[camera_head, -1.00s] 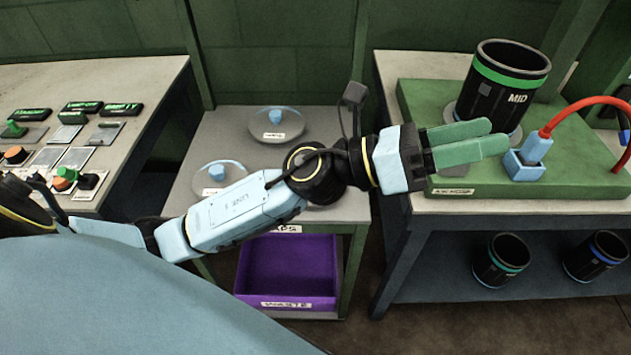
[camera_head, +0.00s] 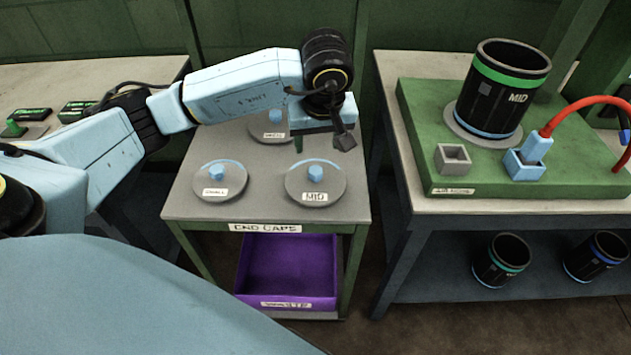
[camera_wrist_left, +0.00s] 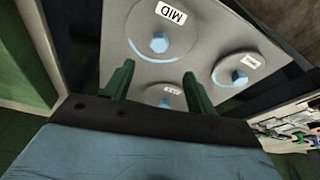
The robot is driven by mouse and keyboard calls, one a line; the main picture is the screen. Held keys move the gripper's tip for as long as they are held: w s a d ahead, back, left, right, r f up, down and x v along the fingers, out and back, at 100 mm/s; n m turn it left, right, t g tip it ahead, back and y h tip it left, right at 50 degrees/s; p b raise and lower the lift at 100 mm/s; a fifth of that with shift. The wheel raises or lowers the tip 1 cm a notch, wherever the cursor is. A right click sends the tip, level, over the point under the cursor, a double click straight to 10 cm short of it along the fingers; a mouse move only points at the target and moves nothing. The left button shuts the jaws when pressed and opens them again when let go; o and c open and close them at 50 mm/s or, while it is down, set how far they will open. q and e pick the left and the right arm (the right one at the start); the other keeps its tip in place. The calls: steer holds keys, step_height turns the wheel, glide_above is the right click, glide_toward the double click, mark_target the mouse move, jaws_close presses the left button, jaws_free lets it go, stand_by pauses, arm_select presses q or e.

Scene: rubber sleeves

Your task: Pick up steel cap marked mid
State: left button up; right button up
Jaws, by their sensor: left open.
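The steel cap marked MID (camera_head: 329,193) is a grey disc with a blue hex knob, lying at the front right of the small grey table. It also shows at the top of the left wrist view (camera_wrist_left: 190,38), beyond the fingertips. My left gripper (camera_wrist_left: 156,78) is open and empty, its green fingers apart. In the head view my left gripper's blue body (camera_head: 325,112) hangs over the table's back right, behind the MID cap; its fingers are mostly hidden there. My right gripper is not in view.
The SMALL cap (camera_head: 234,184) lies left of MID; a third cap (camera_head: 262,133) at the back is partly hidden by my arm. A purple bin (camera_head: 288,270) sits below. At right, a black MID sleeve (camera_head: 500,90) stands on a green base (camera_head: 590,183) beside a red hose (camera_head: 578,106).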

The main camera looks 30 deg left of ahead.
arm_select(q)
glide_above(316, 170)
steer(key=s+d, duration=0.1)
steer(key=s, duration=0.1)
step_height(316, 170, down, 5)
steer(key=shift+b+x, duration=0.3)
steer(key=shift+x, duration=0.65)
steer(key=x, duration=0.4)
steer(key=shift+w+d+f, duration=0.15)
steer(key=shift+w+f, duration=0.05)
steer(key=shift+f, duration=0.1)
steer(key=c, duration=0.9)
jaws_close()
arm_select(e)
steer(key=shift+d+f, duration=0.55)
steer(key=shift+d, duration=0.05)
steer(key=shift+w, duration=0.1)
